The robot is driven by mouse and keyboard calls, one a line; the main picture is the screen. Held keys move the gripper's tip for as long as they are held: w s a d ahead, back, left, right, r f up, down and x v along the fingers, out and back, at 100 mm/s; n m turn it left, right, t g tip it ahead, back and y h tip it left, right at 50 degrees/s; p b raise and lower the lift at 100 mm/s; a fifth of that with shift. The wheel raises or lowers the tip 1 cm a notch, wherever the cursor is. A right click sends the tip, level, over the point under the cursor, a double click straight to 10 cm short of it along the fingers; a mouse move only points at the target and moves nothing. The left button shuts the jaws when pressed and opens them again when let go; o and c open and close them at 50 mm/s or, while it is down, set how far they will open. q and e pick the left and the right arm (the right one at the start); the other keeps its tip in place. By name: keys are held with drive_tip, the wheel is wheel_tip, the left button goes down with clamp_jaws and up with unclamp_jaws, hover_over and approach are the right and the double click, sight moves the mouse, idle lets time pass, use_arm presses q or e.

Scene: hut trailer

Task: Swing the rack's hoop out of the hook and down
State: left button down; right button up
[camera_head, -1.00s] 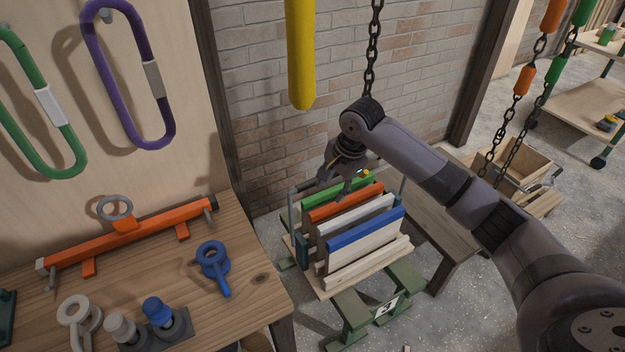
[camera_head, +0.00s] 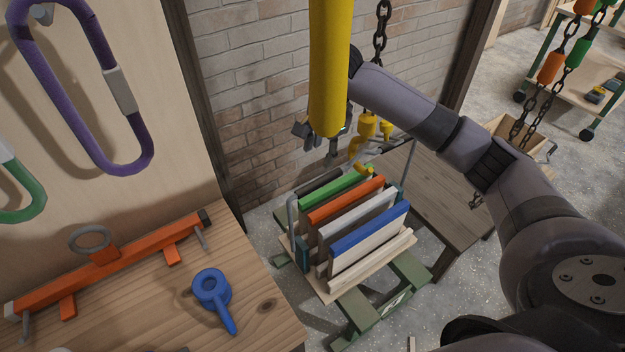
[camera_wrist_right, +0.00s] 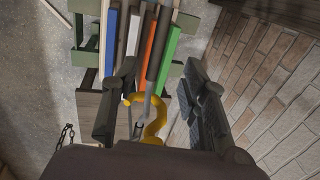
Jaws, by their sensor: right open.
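The rack (camera_head: 372,268) holds several upright boards on a wooden base with green legs. A yellow hook (camera_head: 367,127) is behind it, partly hidden by my arm and a yellow bar; its curve shows in the right wrist view (camera_wrist_right: 158,128). The hoop's grey bar (camera_wrist_right: 147,88) runs into the hook's curve there. Grey uprights (camera_head: 292,214) stand at the rack's ends. My right gripper (camera_head: 333,140) is open, partly behind the yellow bar. In the wrist view its fingers (camera_wrist_right: 160,105) lie either side of the hook and bar, apparently apart from them. My left gripper is not seen.
The thick yellow bar (camera_head: 329,70) hangs in front of my right gripper. A brick wall (camera_head: 240,100) stands behind. A workbench (camera_head: 250,325) with an orange bar (camera_head: 120,262) and blue eyebolt (camera_head: 212,292) is at left. A low wooden table (camera_head: 435,195) stands right of the rack.

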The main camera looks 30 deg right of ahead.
sight(314, 184)
drive_tip(key=w+f, duration=0.1)
drive_tip(key=f, duration=0.8)
drive_tip(key=w+f, duration=0.1)
drive_tip(key=f, duration=0.3)
drive_tip(key=shift+w+a+f, duration=0.15)
drive_tip(key=shift+w+f, duration=0.2)
drive_tip(key=shift+f, duration=0.2)
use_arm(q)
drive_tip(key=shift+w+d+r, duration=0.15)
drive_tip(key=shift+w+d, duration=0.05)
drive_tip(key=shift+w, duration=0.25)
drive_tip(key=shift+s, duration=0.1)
use_arm(e)
drive_tip(key=shift+c, duration=0.5)
clamp_jaws()
